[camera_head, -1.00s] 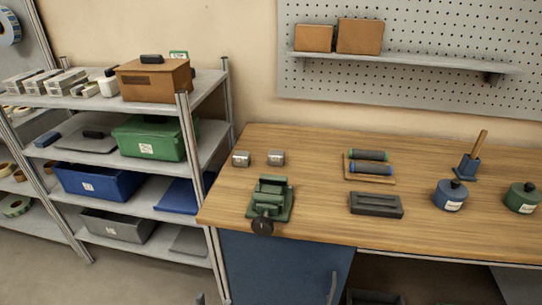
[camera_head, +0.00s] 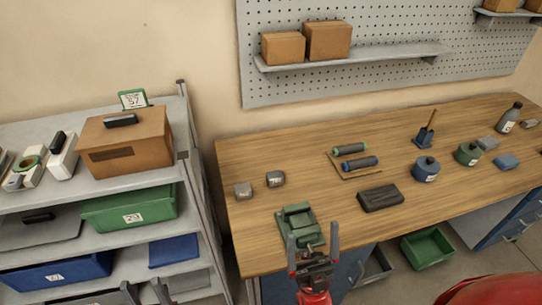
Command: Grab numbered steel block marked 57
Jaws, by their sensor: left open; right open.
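Two small grey steel blocks stand on the wooden workbench near its left end, one nearer the left edge (camera_head: 243,190) and one just right of it (camera_head: 275,179). Marks on their faces are too small to read. A green-framed card reading 57 (camera_head: 133,99) stands on the shelf top behind a brown box. My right gripper (camera_head: 312,240) is open and empty, in front of the green vise and below the blocks in the picture. My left gripper (camera_head: 144,291) is open at the bottom edge, in front of the shelves, mostly cut off.
The green vise (camera_head: 298,222) sits at the bench's front edge. A dark tray block (camera_head: 380,197), two rollers on a stand (camera_head: 355,163) and blue (camera_head: 426,172) and green (camera_head: 467,155) canisters stand further right. The brown box (camera_head: 128,142) fills the shelf's right end. Bench around the blocks is clear.

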